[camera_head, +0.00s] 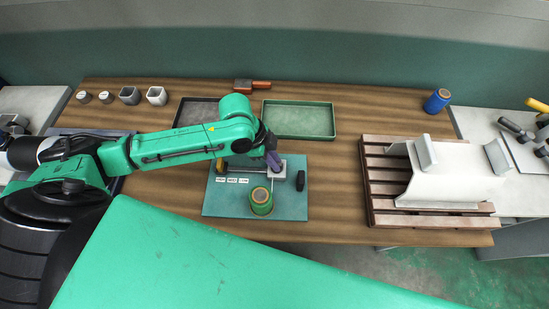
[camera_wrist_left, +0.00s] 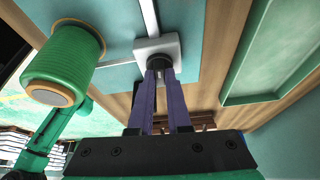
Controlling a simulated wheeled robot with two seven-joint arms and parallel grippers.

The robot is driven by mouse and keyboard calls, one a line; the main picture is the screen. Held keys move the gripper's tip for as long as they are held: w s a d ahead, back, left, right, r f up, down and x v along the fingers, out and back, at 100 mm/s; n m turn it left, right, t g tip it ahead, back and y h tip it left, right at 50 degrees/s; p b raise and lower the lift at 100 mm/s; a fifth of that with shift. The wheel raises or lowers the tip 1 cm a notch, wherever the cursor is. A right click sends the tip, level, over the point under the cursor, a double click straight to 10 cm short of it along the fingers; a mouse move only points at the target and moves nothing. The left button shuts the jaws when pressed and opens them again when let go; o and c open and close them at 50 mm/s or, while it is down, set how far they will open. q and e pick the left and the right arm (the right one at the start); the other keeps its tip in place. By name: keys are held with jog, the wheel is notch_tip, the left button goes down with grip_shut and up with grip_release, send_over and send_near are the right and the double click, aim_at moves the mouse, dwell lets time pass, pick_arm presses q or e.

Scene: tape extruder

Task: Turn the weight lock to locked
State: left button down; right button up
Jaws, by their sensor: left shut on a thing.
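The weight lock, a dark knob (camera_wrist_left: 158,63) on a pale square base (camera_wrist_left: 145,46), is on the teal board (camera_head: 215,205). The pale base also shows in the head view (camera_head: 280,173). My left gripper (camera_head: 273,163) reaches down over the lock from behind and left. In the left wrist view its purple fingers (camera_wrist_left: 158,76) are closed around the knob, hiding part of it. The knob's exact angle cannot be told. My right gripper is not in view.
A green tape roll (camera_head: 261,202) stands just in front of the lock. A black part (camera_head: 300,181) stands right of it. White labels (camera_head: 231,180) lie on the board. A green tray (camera_head: 299,119) is behind, and a wooden pallet (camera_head: 383,190) is at the right.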

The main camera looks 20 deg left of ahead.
pick_arm(q)
jog(key=m+p, duration=0.1)
jog(key=m+g+p, duration=0.1)
jog(key=m, duration=0.1)
jog(key=shift+w+r, duration=0.15)
jog(key=shift+r, duration=0.1)
jog(key=m, duration=0.1)
jog(key=m+g, duration=0.1)
jog(key=m, duration=0.1)
jog(key=shift+w+d+f+m, duration=0.1)
jog(key=shift+f+m, duration=0.05)
jog(key=shift+m, duration=0.15)
jog(key=m+g+y, duration=0.1)
jog(key=m+g, duration=0.1)
jog(key=m, duration=0.2)
jog(key=shift+w+m, duration=0.1)
jog(key=shift+m, duration=0.2)
jog(key=m+y, duration=0.1)
jog(key=m, duration=0.1)
jog(key=m+g+y+b, duration=0.1)
jog(key=m, duration=0.2)
jog(key=shift+d+b, duration=0.15)
jog(key=shift+b, duration=0.15)
jog(key=shift+m, duration=0.3)
jog(key=c, duration=0.9)
grip_release()
jog(key=shift+o, duration=0.2)
